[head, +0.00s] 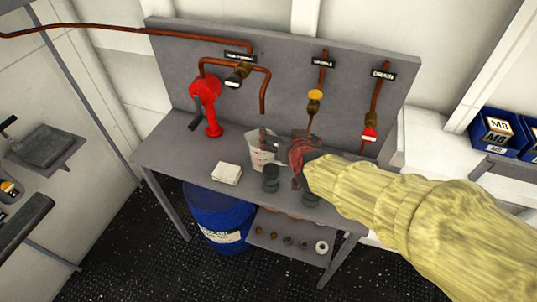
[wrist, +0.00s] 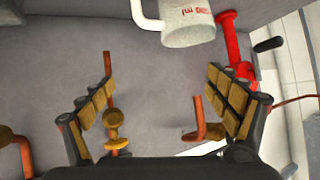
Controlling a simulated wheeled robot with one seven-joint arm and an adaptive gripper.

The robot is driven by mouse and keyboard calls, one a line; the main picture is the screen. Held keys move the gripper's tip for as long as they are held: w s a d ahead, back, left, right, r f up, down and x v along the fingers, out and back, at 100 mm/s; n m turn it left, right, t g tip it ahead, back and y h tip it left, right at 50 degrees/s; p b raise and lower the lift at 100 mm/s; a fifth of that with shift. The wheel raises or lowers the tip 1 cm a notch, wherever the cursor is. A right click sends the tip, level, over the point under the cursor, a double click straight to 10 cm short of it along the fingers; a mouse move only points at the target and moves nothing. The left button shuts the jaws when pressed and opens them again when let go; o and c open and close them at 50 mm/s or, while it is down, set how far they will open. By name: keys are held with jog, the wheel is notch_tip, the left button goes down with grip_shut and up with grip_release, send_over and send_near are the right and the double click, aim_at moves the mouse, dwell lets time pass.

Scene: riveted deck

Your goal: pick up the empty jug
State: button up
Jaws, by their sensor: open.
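The jug (head: 260,157) is pale and translucent with red markings, standing on the grey bench below the bent copper spout. My gripper (head: 276,143) is open, just right of the jug, partly overlapping its right side in the head view. In the wrist view the jug (wrist: 188,27) is at the top, with its handle (wrist: 148,20) toward the left. My gripper (wrist: 160,68) shows open jaws with nothing between them; the jug lies beyond the fingertips. The jug's inside is not clear to see.
A red hand pump (head: 207,104) stands left of the jug. A white stack of cloths (head: 227,173) and a dark pot (head: 270,180) sit near the bench's front edge. Copper pipes with valves (head: 315,102) run down the back panel. A blue drum (head: 218,215) stands under the bench.

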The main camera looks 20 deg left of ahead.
jog(key=t, duration=0.2)
send_over(265, 159)
jog(key=shift+h, duration=0.4)
notch_tip(265, 159, down, 7)
jog(key=shift+w+a+r, duration=0.1)
jog(key=b+x, duration=0.3)
jog(key=x, duration=0.5)
jog(key=shift+a+f, duration=0.25)
jog(key=shift+c, duration=0.5)
jog(key=c, duration=1.4)
jog(key=shift+c, duration=0.2)
jog(key=shift+r, duration=0.15)
jog(key=shift+c, duration=0.2)
